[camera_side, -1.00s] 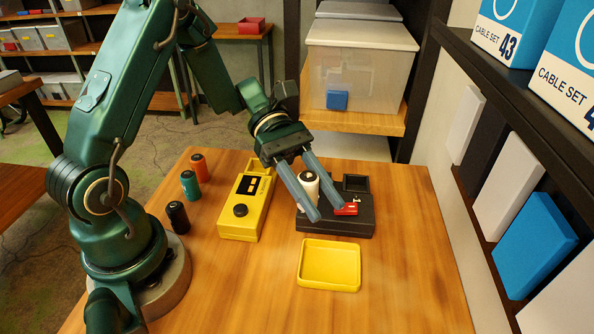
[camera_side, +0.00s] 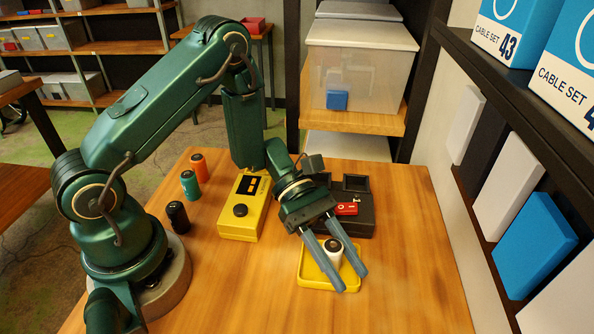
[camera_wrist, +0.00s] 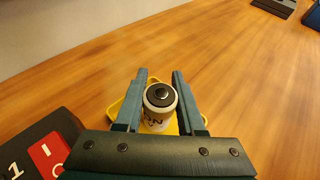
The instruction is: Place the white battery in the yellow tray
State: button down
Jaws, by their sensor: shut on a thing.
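The white battery (camera_side: 333,256), a short cylinder with a black top, stands roughly upright between the two fingers of my gripper (camera_side: 351,282). My gripper is shut on it. The wrist view also shows the battery (camera_wrist: 157,117) between the fingers (camera_wrist: 160,75), with dark lettering on its side. The yellow tray (camera_side: 306,285) lies on the table directly below. It shows partly in the wrist view (camera_wrist: 115,108). The battery is over the tray's inside; I cannot tell whether its base touches the tray floor, as the fingers hide part of it.
A black device (camera_side: 361,222) with a red switch (camera_side: 346,209) stands just behind the tray. A yellow meter (camera_side: 238,224) is to the left. Orange (camera_side: 198,167), teal (camera_side: 189,184) and black (camera_side: 177,216) batteries stand further left. The table's front and right are clear.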

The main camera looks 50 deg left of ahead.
jog(key=c, duration=0.5)
grip_release()
